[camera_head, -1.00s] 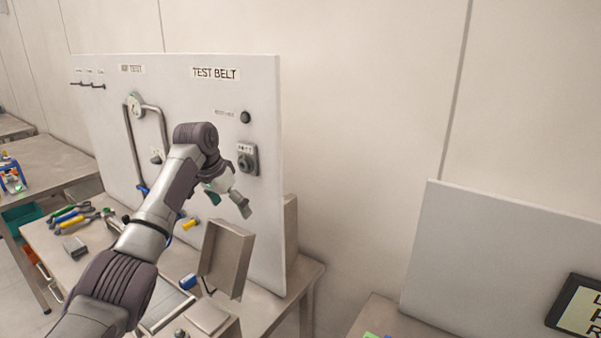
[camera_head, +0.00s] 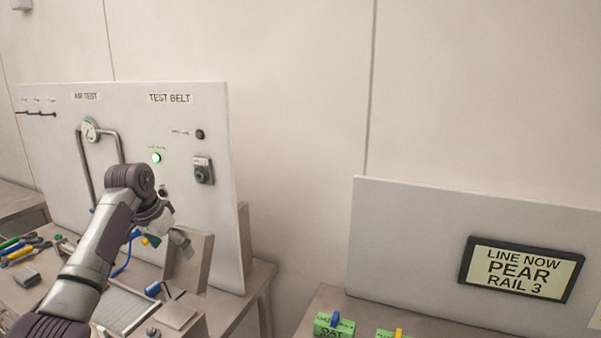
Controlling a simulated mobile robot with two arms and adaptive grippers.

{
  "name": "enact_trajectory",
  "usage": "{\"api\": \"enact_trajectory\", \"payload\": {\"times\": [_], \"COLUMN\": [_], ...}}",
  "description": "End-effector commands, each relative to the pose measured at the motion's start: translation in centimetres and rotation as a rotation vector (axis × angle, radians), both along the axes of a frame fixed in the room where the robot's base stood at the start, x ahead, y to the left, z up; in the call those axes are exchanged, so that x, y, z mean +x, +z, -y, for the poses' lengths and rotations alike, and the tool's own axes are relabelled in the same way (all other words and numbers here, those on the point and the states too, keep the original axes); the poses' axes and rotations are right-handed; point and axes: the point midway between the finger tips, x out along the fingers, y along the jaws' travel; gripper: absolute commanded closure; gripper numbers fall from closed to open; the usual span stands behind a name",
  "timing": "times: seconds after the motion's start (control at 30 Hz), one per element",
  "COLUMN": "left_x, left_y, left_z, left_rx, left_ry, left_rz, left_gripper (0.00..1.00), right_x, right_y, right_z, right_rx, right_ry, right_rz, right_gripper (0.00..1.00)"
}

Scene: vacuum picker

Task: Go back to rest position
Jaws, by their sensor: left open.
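My left gripper (camera_head: 174,243) shows at the end of my left arm, which comes in from the lower left. It points down and to the right, in front of the test board (camera_head: 218,240) and beside a tilted grey panel (camera_head: 192,262) on the bench. It is open, and I see nothing held in it. My right gripper is out of view.
The test board carries a gauge (camera_head: 91,131), a lit green lamp (camera_head: 156,158) and a dark switch (camera_head: 203,171). Hand tools (camera_head: 20,252) lie at left. At right, green boxes (camera_head: 334,325) stand below a sign (camera_head: 521,269) reading LINE NOW PEAR RAIL 3.

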Motion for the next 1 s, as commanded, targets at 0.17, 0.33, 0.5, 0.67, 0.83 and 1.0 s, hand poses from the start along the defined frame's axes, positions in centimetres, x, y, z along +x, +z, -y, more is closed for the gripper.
{"api": "enact_trajectory", "payload": {"times": [0.17,0.33,0.5,0.67,0.83,1.0], "left_x": [-0.7,-1.8,-4.0,-7.8,-15.4,-24.6], "left_y": [-2.7,-6.1,-10.9,-16.6,-23.4,-27.4], "left_z": [1.0,2.1,3.8,5.9,8.7,10.5], "left_rx": [0.015,0.035,0.054,0.069,0.069,0.051], "left_ry": [-0.01,-0.018,-0.03,-0.039,-0.032,0.012], "left_rz": [-0.008,-0.016,-0.025,-0.035,-0.037,-0.035], "left_gripper": [0.01,0.01,0.01,0.01,0.01,0.01], "right_x": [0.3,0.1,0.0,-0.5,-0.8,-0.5], "right_y": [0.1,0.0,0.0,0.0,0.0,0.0], "right_z": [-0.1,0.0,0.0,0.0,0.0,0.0], "right_rx": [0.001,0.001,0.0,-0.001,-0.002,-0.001], "right_ry": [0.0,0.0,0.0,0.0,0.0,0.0], "right_rz": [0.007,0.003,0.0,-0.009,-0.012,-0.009], "right_gripper": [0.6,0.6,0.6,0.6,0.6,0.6]}}
